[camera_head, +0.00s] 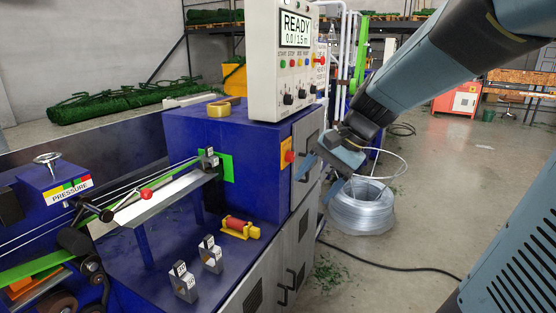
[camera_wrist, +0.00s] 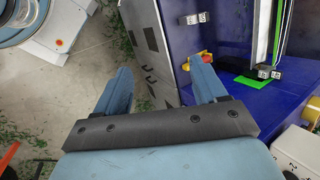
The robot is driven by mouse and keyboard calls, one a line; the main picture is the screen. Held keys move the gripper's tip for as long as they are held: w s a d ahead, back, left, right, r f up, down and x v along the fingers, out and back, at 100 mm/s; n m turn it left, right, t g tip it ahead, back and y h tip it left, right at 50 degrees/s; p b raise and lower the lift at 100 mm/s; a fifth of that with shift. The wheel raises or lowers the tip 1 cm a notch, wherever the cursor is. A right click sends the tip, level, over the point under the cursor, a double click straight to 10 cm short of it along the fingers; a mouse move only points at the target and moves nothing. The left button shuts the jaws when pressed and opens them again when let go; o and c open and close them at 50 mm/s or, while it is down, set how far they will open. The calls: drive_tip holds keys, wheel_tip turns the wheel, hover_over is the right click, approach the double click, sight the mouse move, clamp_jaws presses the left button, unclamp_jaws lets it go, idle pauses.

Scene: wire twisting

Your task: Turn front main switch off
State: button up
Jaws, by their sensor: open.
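The front main switch (camera_head: 288,155) is a red knob on a yellow-orange plate. It sits on the front side of the blue machine (camera_head: 235,125), below the control panel, in the head view. My gripper (camera_head: 318,178) is open, to the right of the switch and a little lower, with a gap between them. In the wrist view my gripper (camera_wrist: 160,68) has its two blue fingers apart with nothing between them. The machine's side panel (camera_wrist: 150,40) lies beyond the fingers. I cannot make out the switch in the wrist view; the right finger may hide it.
The white control panel (camera_head: 284,60) reads READY and stands above the switch. A red roller in a yellow holder (camera_head: 240,228) lies on the machine's lower deck. A wire coil (camera_head: 362,208) stands on the floor behind my gripper. A black cable (camera_head: 390,268) crosses the floor.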

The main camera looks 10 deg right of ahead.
drive_tip(key=w+f+m+y, duration=0.2)
drive_tip(key=w+m+y, duration=0.25)
drive_tip(key=w, duration=0.45)
drive_tip(key=m+t+y, duration=0.4)
drive_tip(key=m+t, duration=0.6)
drive_tip(key=m, duration=0.6)
approach(293, 158)
drive_tip(key=shift+h, duration=0.25)
drive_tip(key=x, duration=0.9)
drive_tip(key=shift+r, duration=0.15)
drive_tip(key=shift+c, duration=0.5)
